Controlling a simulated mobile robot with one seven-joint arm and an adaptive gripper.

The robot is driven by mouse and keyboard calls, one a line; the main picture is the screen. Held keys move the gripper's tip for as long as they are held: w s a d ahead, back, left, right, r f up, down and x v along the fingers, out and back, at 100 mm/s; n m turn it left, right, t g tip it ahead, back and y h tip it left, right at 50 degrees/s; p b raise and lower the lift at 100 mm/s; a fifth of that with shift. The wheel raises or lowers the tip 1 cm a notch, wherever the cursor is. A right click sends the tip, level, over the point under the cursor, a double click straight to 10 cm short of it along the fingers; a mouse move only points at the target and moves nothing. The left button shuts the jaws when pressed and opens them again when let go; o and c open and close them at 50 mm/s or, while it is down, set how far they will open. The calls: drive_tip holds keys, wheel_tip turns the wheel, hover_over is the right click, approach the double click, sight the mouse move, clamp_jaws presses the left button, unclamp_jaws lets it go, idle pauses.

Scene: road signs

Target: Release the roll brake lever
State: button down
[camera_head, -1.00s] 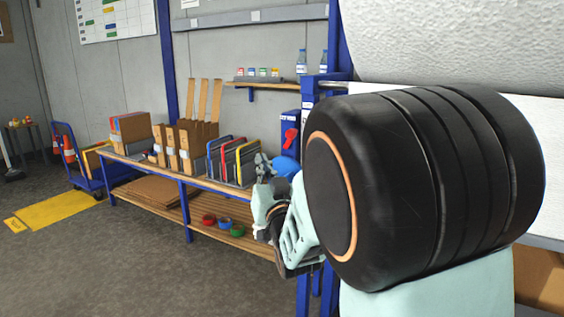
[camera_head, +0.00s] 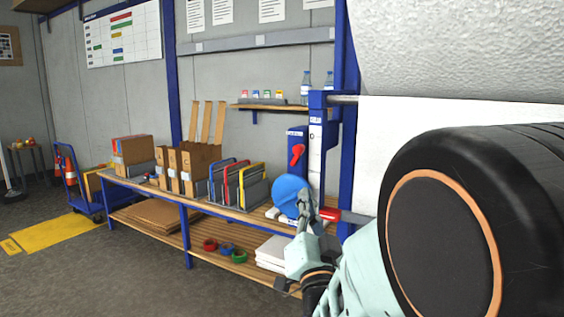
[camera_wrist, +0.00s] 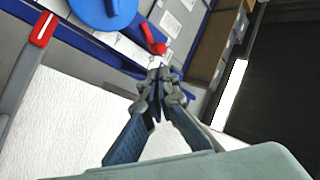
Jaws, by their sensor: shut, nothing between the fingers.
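A red-ended lever with a grey bar (camera_head: 331,214) sticks out beside the white roll, just right of my gripper (camera_head: 306,206). In the wrist view the lever's red end (camera_wrist: 43,29) is at the upper left, apart from my fingers (camera_wrist: 158,75). My gripper is shut and empty, in front of the lower right edge of a blue disc (camera_head: 289,192). A second red handle (camera_head: 298,151) is on a blue upright box above the disc. A red handle (camera_wrist: 154,46) also shows beyond my fingertips in the wrist view; I cannot tell if it is the same one.
The big white roll (camera_head: 460,50) fills the upper right. A blue post (camera_head: 346,180) stands beside the lever. A wooden bench (camera_head: 170,192) with boxes and coloured dividers runs along the wall at left.

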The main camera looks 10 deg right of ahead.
sight(294, 150)
drive_tip(key=p+x, duration=0.1)
drive_tip(key=x, duration=1.2)
drive_tip(key=shift+w+r, duration=0.1)
drive_tip(key=shift+w, duration=0.1)
drive_tip(key=shift+w+a+r+n+g+y+p, duration=0.1)
drive_tip(key=shift+r+n+g+y+p, duration=0.25)
drive_tip(key=shift+n, duration=0.35)
drive_tip(key=shift+w+a+r+n+g+y+p, duration=0.1)
drive_tip(key=shift+r+n+g+y+p, duration=0.15)
drive_tip(key=shift+n+y+p, duration=0.35)
drive_tip(key=shift+n, duration=0.3)
drive_tip(key=shift+w+a+r+n+g+y+p, duration=0.1)
drive_tip(key=shift+a+r+n+g+y+p, duration=0.15)
drive_tip(key=shift+r+n+g+p, duration=0.25)
drive_tip(key=shift+w+a+r+n+g+y+p, duration=0.1)
drive_tip(key=shift+w+a+r+n+g+p, duration=0.1)
drive_tip(key=shift+n+g+p, duration=0.35)
drive_tip(key=a+n+g+p, duration=0.1)
drive_tip(key=n, duration=0.1)
drive_tip(key=w+n+g+p, duration=0.1)
drive_tip(key=n+p, duration=0.1)
drive_tip(key=shift+w+a+g, duration=0.1)
drive_tip(key=shift+a+g, duration=0.25)
drive_tip(key=shift+r, duration=0.1)
